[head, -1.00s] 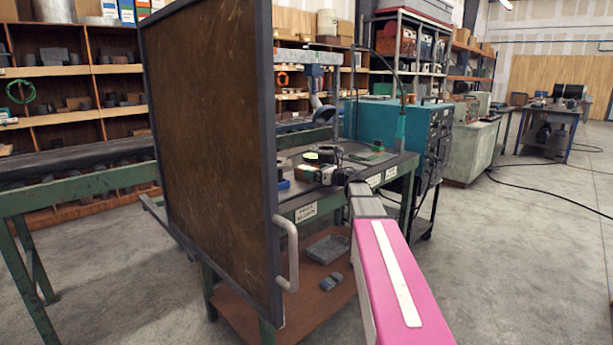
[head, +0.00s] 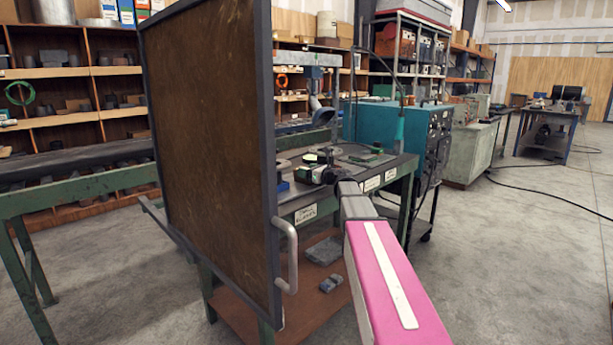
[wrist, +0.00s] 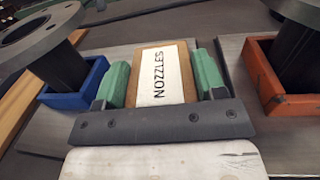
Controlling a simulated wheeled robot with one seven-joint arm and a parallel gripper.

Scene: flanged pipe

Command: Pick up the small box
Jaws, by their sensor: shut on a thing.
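The small box (wrist: 160,72) is brown cardboard with a white label reading NOZZLES. In the wrist view it sits between the two green fingers of my gripper (wrist: 162,80), which is shut on its sides. Whether the box's underside touches the surface below cannot be told. In the head view my gripper (head: 318,172) is small, over the workbench, at the end of my pink arm. The box is hard to make out there.
A blue tray (wrist: 92,93) and an orange tray (wrist: 262,85) hold dark flanged pipe pieces on either side of the box. A large brown framed panel (head: 205,140) with a handle stands left of the workbench (head: 385,178). A teal machine (head: 372,122) stands behind.

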